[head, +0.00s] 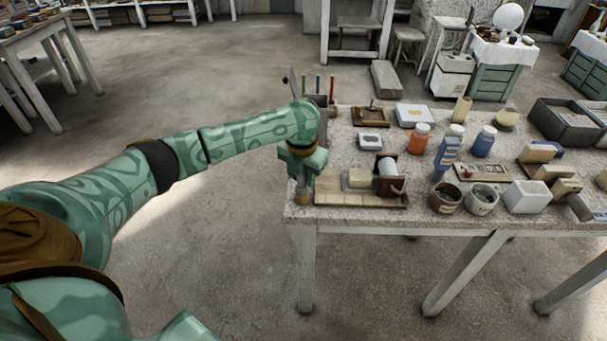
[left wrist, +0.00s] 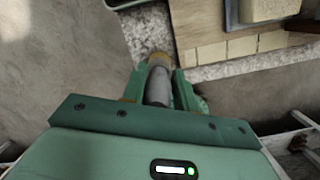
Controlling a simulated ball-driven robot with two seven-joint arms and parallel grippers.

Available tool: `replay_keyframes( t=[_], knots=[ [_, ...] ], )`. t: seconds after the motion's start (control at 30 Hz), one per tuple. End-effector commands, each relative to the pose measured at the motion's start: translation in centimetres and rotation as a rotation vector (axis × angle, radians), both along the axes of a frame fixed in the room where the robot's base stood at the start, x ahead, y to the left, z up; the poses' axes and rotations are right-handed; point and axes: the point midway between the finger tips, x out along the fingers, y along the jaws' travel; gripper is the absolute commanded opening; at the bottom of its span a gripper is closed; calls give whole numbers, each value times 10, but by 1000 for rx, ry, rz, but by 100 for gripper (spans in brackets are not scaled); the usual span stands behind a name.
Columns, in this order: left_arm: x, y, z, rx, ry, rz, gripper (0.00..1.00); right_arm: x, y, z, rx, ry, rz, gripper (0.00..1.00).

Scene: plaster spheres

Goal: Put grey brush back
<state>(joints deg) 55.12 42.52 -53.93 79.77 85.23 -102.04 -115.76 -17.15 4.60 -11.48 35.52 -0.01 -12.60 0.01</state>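My left gripper (head: 303,172) is at the left front corner of the stone-topped table. In the left wrist view the gripper (left wrist: 158,88) is shut on a grey cylinder with a tan end, which looks like the grey brush (left wrist: 158,76). In the head view the tan end of the brush (head: 302,197) shows below the fingers, close to the table edge. I cannot tell whether it touches the tabletop. A dark holder (head: 318,104) with several upright coloured sticks stands at the table's back left, partly hidden behind my left arm. My right gripper is not in view.
A tray (head: 385,203) with pale tiles and a block lies just right of the left gripper. Bottles (head: 420,138), two pots (head: 446,197) and a white box (head: 527,196) crowd the table further right. Open floor lies left of the table.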

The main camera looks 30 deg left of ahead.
Motion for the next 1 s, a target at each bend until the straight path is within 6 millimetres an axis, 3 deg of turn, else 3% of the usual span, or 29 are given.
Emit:
replay_keyframes(
  t=[0.37,0.47,0.8,1.0],
  knots=[
    [0,0,2,0,0,-1,47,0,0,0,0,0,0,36],
    [-1,-1,17,0,-3,0,47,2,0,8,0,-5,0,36],
    [-12,-5,95,0,-4,1,47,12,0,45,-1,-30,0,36],
    [-17,-8,119,-1,0,1,47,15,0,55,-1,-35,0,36]
  ],
)
